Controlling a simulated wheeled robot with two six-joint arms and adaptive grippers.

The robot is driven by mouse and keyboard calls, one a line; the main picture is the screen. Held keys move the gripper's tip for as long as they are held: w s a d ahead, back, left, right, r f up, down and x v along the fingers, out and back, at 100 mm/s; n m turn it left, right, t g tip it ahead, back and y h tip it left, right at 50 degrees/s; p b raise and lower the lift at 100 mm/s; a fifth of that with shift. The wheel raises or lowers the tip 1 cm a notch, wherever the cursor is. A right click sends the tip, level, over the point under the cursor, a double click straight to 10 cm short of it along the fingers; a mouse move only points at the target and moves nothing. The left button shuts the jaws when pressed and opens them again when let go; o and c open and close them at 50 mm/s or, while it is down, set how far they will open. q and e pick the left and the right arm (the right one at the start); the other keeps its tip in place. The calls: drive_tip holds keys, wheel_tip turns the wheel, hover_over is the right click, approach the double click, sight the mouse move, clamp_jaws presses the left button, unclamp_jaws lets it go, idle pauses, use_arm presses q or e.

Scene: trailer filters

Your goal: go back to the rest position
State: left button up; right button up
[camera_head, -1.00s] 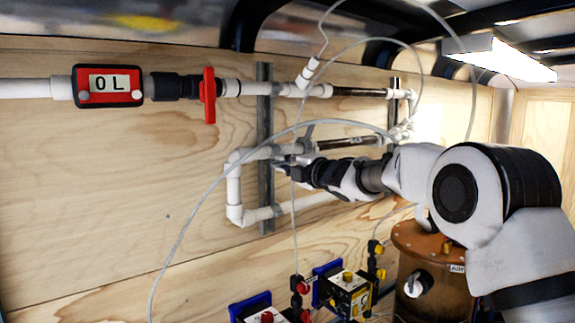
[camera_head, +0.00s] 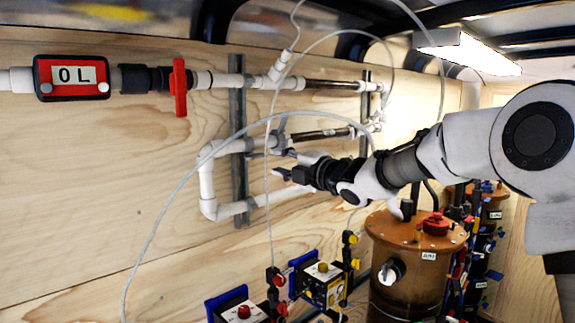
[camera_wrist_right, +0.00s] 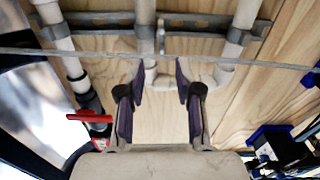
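My right arm comes in from the right in the head view, and its gripper (camera_head: 283,163) points left in front of the white pipe loop (camera_head: 207,180) on the wooden wall. In the right wrist view the two dark fingers of this gripper (camera_wrist_right: 159,82) stand wide apart. Only wall, pipes and a thin grey hose show between and beyond them, so it is open and empty. Whether the hose touches the fingers I cannot tell. My left gripper is in neither view.
A red valve handle (camera_head: 180,87) and a red "0 L" meter (camera_head: 72,78) sit on the upper pipe. A brown tank (camera_head: 412,237) stands below my right arm. Small pump boxes (camera_head: 322,285) stand at the bottom. A thin hose (camera_head: 178,205) loops across the view.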

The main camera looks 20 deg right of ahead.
drive_tip(key=shift+v, duration=1.1)
drive_tip(key=shift+f, duration=0.1)
